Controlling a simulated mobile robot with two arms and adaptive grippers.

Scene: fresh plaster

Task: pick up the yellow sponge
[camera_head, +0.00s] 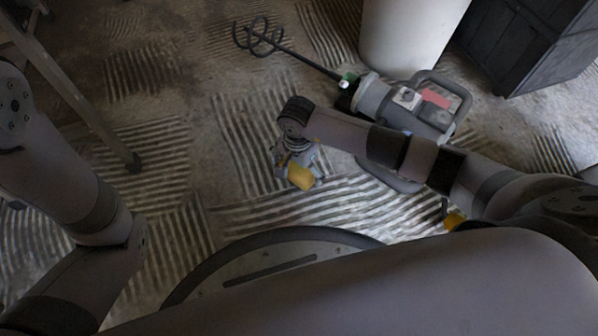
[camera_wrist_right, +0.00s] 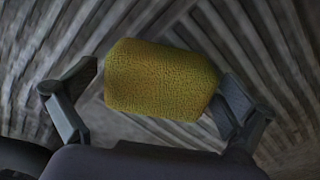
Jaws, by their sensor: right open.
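The yellow sponge (camera_head: 301,178) is a small block low over or on the ridged floor, in the middle of the head view. In the right wrist view the sponge (camera_wrist_right: 160,80) fills the space between the two fingers of my right gripper (camera_wrist_right: 161,76). The right gripper (camera_head: 296,163) is open around it. A narrow gap shows at the sponge's left end; its right end overlaps the right finger, and I cannot tell if they touch. My left gripper is not in view.
A mixer with a grey motor body (camera_head: 375,97) and spiral paddle (camera_head: 262,38) lies just beyond my right arm. A white cylinder (camera_head: 405,35) and dark crate (camera_head: 530,45) stand behind. Another yellow item (camera_head: 454,220) lies at right. A ladder leg (camera_head: 75,95) stands left.

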